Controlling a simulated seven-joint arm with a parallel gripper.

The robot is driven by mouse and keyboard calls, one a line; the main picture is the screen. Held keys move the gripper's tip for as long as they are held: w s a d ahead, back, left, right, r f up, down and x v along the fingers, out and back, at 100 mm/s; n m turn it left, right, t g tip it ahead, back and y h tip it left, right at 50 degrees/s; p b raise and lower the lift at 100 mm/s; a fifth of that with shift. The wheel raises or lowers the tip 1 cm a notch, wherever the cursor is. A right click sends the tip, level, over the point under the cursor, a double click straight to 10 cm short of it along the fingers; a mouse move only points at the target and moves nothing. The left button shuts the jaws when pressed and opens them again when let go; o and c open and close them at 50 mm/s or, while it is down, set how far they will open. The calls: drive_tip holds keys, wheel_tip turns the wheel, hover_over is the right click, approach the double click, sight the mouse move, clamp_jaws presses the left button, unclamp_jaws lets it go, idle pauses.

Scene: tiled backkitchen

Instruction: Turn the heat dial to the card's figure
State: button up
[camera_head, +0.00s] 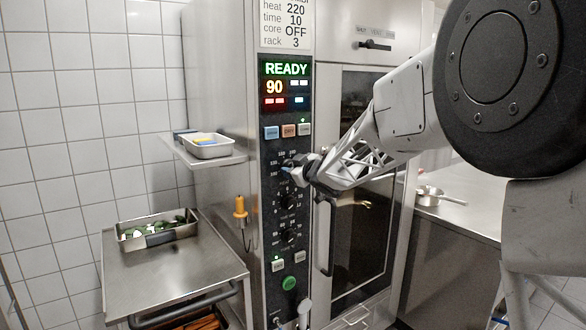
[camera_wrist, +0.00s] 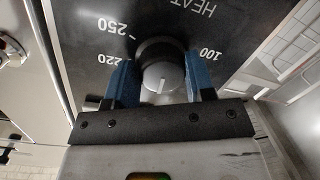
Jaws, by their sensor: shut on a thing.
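The card (camera_head: 285,24) at the top of the oven panel reads heat 220, time 10, core OFF, rack 3. My gripper (camera_head: 290,169) is at the upper dial of the panel and hides most of it in the head view. In the wrist view the blue fingers of my gripper (camera_wrist: 161,82) are shut on the heat dial (camera_wrist: 160,74), one on each side. The dial's white mark points down in that view, towards the gripper body. The figures 250 and 220 show at left and 100 at right. The figure at the mark is hidden.
The display (camera_head: 285,82) reads READY and 90. Two more dials, the middle one (camera_head: 287,199) and the lower one (camera_head: 289,236), sit below. The oven door handle (camera_head: 325,237) is close at right. A steel trolley (camera_head: 175,280) with a pan stands at left.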

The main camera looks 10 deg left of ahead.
drive_tip(key=m, duration=0.3)
drive_tip(key=shift+a+f, duration=0.2)
drive_tip(key=shift+f, duration=0.15)
drive_tip(key=m+y, duration=0.1)
drive_tip(key=m, duration=0.2)
drive_tip(key=shift+m, duration=0.3)
drive_tip(key=m, duration=0.4)
drive_tip(key=shift+g+y, duration=0.3)
drive_tip(key=shift+r+m, duration=0.15)
drive_tip(key=shift+m, duration=1.15)
drive_tip(key=shift+r, duration=0.1)
drive_tip(key=o, duration=0.9)
drive_tip(key=shift+w, duration=0.1)
drive_tip(key=shift+d, duration=0.25)
